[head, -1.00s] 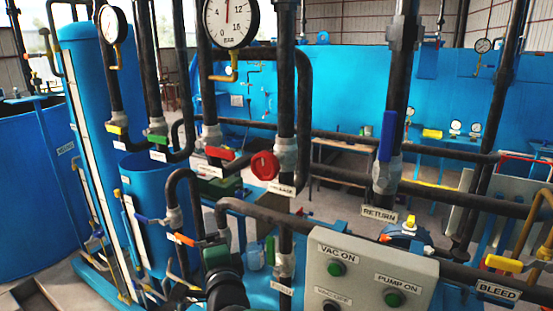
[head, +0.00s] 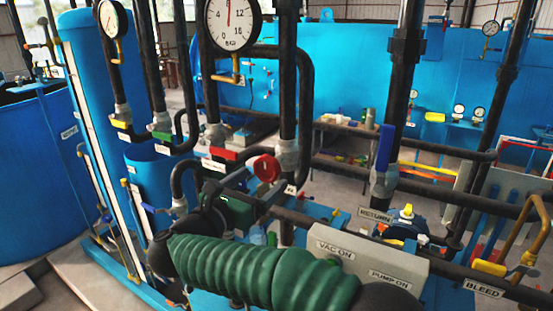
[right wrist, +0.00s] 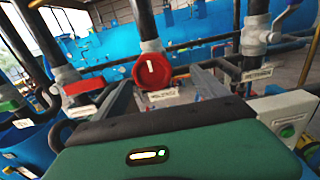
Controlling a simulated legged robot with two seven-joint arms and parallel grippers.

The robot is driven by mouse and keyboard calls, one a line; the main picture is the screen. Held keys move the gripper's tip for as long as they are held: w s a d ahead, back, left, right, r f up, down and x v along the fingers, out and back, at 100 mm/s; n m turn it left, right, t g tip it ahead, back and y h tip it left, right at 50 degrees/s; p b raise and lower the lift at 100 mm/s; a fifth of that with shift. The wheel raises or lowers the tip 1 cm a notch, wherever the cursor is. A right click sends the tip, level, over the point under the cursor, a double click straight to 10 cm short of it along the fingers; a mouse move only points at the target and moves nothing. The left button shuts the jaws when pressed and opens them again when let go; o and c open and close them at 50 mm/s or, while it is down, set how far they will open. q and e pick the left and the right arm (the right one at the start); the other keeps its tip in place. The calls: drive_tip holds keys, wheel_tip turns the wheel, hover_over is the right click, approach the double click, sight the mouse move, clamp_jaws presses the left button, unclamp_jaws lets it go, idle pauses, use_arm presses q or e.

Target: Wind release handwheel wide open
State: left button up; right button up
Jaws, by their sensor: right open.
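The red release handwheel (head: 265,168) sits on a grey valve body on a vertical black pipe, near the middle of the head view. It also shows in the right wrist view (right wrist: 152,72), round, with a pale mark on its face. My right gripper (head: 261,187) is open, its fingers pointing at the wheel from the near side. In the right wrist view the two fingers (right wrist: 163,86) flank the wheel, and I see no clear contact. The label below the wheel is partly hidden. My left gripper is not in view.
A red lever valve (head: 222,153) stands close left of the handwheel. A blue lever valve (head: 385,150) is on the right pipe. The control box (head: 370,255) lies below right, near my right arm. A large pressure gauge (head: 233,22) is above.

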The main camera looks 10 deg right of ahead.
sight(261, 169)
drive_tip(key=w, duration=0.1)
drive_tip(key=w+d+p, duration=0.1)
drive_tip(key=w, duration=0.1)
drive_tip(key=w+p, duration=0.1)
drive_tip(key=w, duration=0.1)
drive_tip(key=shift+d+r, duration=0.25)
drive_tip(key=shift+r, duration=0.05)
drive_tip(key=shift+w+d, duration=0.1)
drive_tip(key=shift+d, duration=0.15)
drive_tip(key=shift+w+d+f, duration=0.1)
drive_tip(key=shift+d+f, duration=0.05)
drive_tip(key=shift+d, duration=0.45)
drive_tip(key=shift+d+f, duration=0.1)
drive_tip(key=shift+d, duration=0.65)
drive_tip(key=shift+c, duration=2.3)
drive_tip(key=shift+w+a, duration=0.15)
drive_tip(key=shift+a, duration=0.45)
drive_tip(key=c, duration=0.5)
drive_tip(key=shift+a, duration=0.1)
drive_tip(key=shift+c, duration=1.1)
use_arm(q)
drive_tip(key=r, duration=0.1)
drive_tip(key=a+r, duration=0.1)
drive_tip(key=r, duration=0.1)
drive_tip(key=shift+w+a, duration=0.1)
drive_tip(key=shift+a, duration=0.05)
use_arm(e)
drive_tip(key=shift+d, duration=0.2)
drive_tip(key=shift+c, duration=0.9)
